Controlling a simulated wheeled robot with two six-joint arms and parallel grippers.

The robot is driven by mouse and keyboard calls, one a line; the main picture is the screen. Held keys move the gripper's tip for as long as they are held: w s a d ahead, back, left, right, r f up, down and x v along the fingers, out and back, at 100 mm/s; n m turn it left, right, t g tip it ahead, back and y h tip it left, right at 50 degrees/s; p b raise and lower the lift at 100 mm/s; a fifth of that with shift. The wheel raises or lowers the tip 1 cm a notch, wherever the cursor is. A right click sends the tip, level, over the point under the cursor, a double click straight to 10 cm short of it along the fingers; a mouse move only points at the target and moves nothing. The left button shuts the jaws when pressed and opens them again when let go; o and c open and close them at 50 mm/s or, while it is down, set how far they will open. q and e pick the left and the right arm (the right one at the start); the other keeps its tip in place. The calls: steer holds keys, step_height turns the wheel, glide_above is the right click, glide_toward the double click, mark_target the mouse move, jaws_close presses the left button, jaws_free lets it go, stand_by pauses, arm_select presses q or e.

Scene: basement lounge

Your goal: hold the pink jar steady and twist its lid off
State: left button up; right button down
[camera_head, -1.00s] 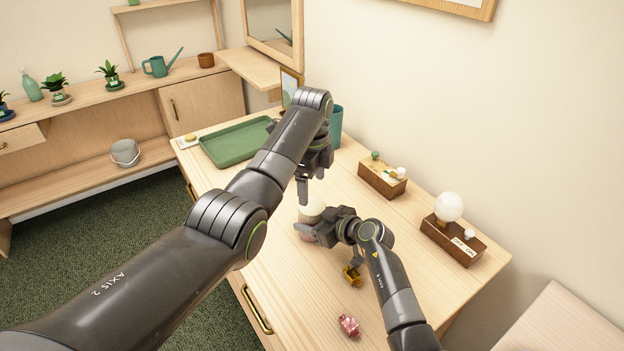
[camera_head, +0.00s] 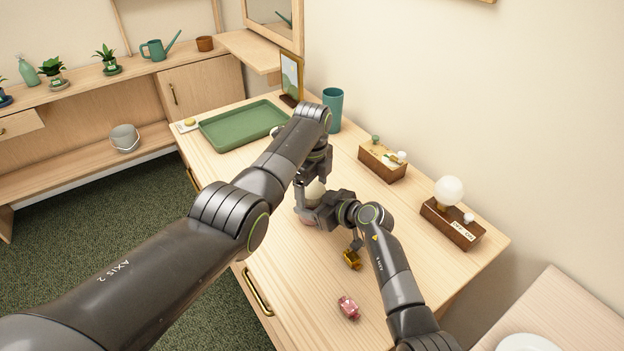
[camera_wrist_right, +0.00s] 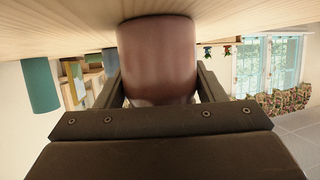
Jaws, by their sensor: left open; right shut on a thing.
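The pink jar (camera_head: 308,220) stands on the wooden table with its pale lid (camera_head: 316,188) on top, both partly hidden by my grippers. In the right wrist view the jar (camera_wrist_right: 158,60) is a dull pink cylinder between the two fingers, appearing upside down. My right gripper (camera_head: 313,213) is shut on the jar body from the right. My left gripper (camera_head: 311,192) points down over the jar, open, with a finger at the left of the lid. Whether it touches the lid I cannot tell.
A green tray (camera_head: 240,127) lies behind, with a teal cup (camera_head: 333,110) and a picture frame (camera_head: 291,75) nearby. Two wooden boxes (camera_head: 383,163) (camera_head: 452,222) stand at the right.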

arm_select(q)
steer(key=c, duration=1)
steer(key=n, duration=0.6)
steer(key=shift+n, duration=0.4)
steer(key=o, duration=1.1)
steer(key=shift+c, duration=0.2)
